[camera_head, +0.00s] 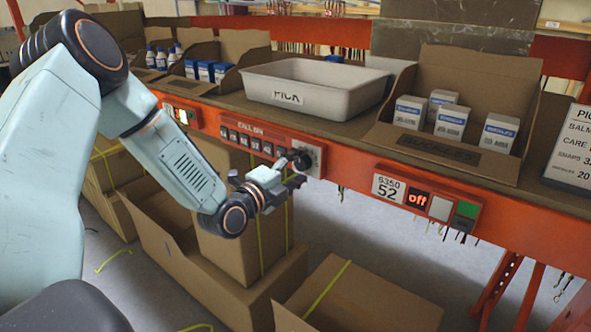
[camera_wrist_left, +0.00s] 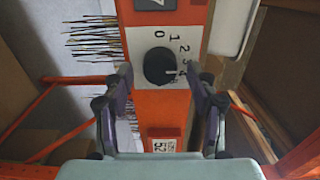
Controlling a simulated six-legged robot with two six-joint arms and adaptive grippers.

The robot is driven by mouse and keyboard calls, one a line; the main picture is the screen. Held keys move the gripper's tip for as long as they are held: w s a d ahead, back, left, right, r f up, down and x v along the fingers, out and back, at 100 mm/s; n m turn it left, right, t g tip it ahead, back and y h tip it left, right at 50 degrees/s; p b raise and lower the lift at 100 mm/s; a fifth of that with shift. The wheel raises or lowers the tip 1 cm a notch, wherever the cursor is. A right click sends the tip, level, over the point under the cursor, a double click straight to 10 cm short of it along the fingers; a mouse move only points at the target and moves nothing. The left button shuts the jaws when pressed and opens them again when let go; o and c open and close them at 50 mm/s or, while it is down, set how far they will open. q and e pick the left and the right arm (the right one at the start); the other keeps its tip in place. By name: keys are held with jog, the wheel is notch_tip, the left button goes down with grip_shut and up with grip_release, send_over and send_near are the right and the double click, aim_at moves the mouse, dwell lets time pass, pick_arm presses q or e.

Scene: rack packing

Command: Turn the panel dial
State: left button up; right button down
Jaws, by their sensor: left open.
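The panel dial is a black round knob (camera_wrist_left: 160,67) on a white plate (camera_wrist_left: 141,42) marked 0 to 4, seen in the left wrist view. Its white pointer mark is near the 4. In the head view the dial (camera_head: 300,159) sits at the right end of the orange rack panel, partly behind my gripper. My left gripper (camera_head: 297,181) is just in front of the dial. In the left wrist view its two fingers (camera_wrist_left: 163,80) are apart, one on each side of the knob, with gaps between them and it. My right gripper is not in view.
A row of small numbered displays (camera_head: 247,140) is left of the dial. A red "off" display (camera_head: 418,200) is to its right. A grey PICK tray (camera_head: 300,108) and open cartons (camera_head: 480,75) stand on the shelf above. Cardboard boxes (camera_head: 240,250) are below.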

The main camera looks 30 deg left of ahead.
aim_at(299, 165)
pick_arm(q)
jog(key=shift+s, duration=0.15)
jog(key=shift+s+a, duration=0.2)
jog(key=shift+s, duration=0.7)
jog(key=shift+s+a, duration=0.2)
jog(key=shift+s, duration=0.7)
jog(key=shift+s+d, duration=0.1)
jog(key=shift+s, duration=1.65)
